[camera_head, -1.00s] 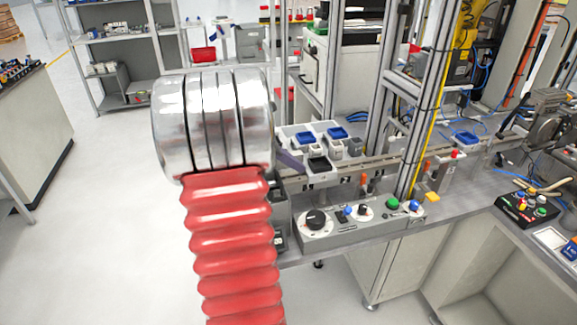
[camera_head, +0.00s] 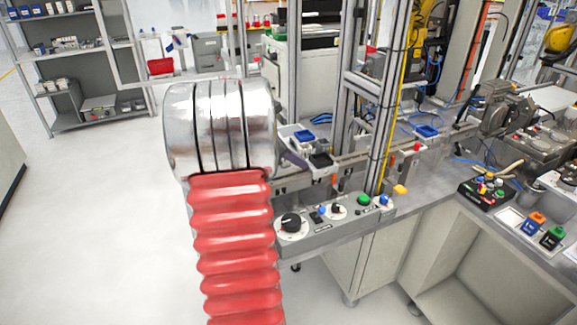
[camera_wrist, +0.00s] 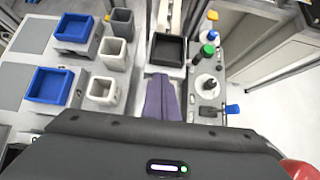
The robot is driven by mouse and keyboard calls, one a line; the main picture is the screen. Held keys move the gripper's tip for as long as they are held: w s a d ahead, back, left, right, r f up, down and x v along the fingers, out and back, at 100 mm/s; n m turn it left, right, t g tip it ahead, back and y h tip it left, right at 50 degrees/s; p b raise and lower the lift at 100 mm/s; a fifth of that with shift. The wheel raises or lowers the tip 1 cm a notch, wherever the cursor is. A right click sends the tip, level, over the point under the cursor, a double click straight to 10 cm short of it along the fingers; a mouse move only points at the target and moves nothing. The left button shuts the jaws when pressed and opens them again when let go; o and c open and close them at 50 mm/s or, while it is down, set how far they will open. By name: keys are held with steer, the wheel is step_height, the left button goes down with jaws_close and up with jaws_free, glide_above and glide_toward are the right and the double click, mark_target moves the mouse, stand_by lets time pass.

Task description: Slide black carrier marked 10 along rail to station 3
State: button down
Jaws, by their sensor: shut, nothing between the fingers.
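The black carrier (camera_head: 321,160) is an open-topped square tray on the rail (camera_head: 352,156), just right of my gripper. In the wrist view the black carrier (camera_wrist: 168,50) lies directly beyond the fingertips. My gripper (camera_head: 293,158) has purple fingers, closed together with nothing between them. In the wrist view the gripper (camera_wrist: 163,98) points at the carrier's near side; the fingertips are at or very near its edge, and contact cannot be told. The number 10 and the station marks are not readable. My arm hides part of the rail to the left.
Blue trays (camera_wrist: 48,85) and grey cups (camera_wrist: 102,88) stand left of the carrier in the wrist view. A panel with knobs and buttons (camera_head: 320,232) runs along the bench's front. An upright metal post (camera_head: 385,110) stands right of the carrier, near the rail.

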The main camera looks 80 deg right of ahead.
mark_target(326, 159)
steer(key=s+d, duration=0.4)
steer(key=s, duration=0.1)
steer(key=s+d, duration=0.2)
steer(key=shift+s, duration=0.2)
steer(key=shift+w, duration=0.1)
steer(key=v, duration=1)
steer(key=shift+s+f, duration=0.1)
steer(key=shift+s, duration=0.1)
stand_by(0.5)
